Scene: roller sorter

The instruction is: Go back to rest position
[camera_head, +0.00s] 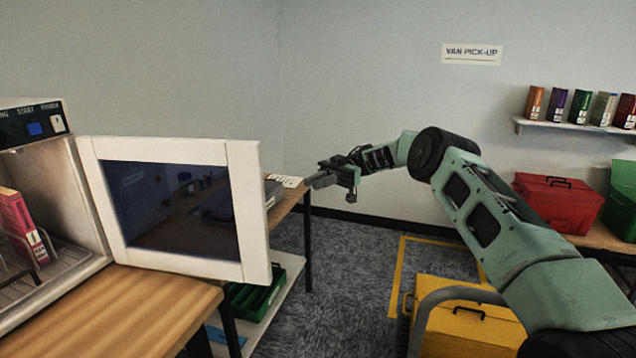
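My arm reaches from the lower right toward the middle of the picture. My gripper (322,179) is at its far end, pointing left, above or beside the far end of the back table (291,203). Its fingers are small and dark here, so I cannot tell whether they are open or shut, and I see no object clearly held. The white machine (88,205) at the left has its windowed door (252,205) swung open, well left of my gripper. A pink-red book (22,226) stands inside on a wire rack.
A wooden counter (140,312) is in front of the machine. A green tray (262,297) sits on a low shelf. A yellow toolbox (468,320) is on the floor beneath my arm. A red toolbox (560,205) and a wall shelf of books (580,127) are right. Carpet (345,270) is clear mid-room.

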